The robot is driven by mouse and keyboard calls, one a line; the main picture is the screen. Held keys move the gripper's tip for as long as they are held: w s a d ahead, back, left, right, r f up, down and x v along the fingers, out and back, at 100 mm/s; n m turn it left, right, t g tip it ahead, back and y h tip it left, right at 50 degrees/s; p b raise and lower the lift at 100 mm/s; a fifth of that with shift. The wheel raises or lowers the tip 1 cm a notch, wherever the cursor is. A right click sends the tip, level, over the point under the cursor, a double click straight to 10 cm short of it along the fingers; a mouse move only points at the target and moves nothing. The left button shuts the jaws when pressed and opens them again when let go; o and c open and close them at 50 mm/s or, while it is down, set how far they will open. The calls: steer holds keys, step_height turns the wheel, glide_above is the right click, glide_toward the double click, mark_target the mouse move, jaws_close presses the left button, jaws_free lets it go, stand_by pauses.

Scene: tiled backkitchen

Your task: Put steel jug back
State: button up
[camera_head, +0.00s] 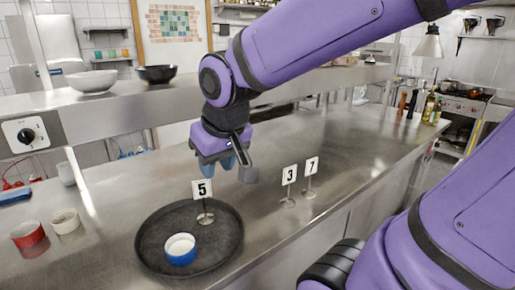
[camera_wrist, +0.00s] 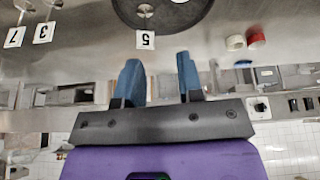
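I cannot clearly pick out a steel jug. A small pale grey vessel (camera_head: 65,173) stands at the left back of the counter in the head view; I cannot tell whether it is the jug. My gripper (camera_head: 228,163) hangs above the steel counter (camera_head: 345,150), behind the round tray. In the wrist view its two blue fingers (camera_wrist: 160,75) are apart, and nothing shows between them. A grey part beside the fingers in the head view is too unclear to name.
A black round tray (camera_head: 150,262) holds a blue ramekin (camera_head: 180,256) and number sign 5 (camera_head: 202,189). Signs 3 (camera_head: 289,175) and 7 (camera_head: 311,166) stand right. Red (camera_head: 30,240) and cream (camera_head: 65,222) ramekins stand left. A raised shelf (camera_head: 120,108) with bowls runs behind.

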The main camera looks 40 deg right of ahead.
steer(key=s+d+r, duration=0.3)
steer(key=s+r, duration=0.1)
steer(key=s, duration=0.3)
steer(key=shift+s+d+r+t, duration=0.2)
steer(key=shift+s+t, duration=0.2)
steer(key=shift+a, duration=0.1)
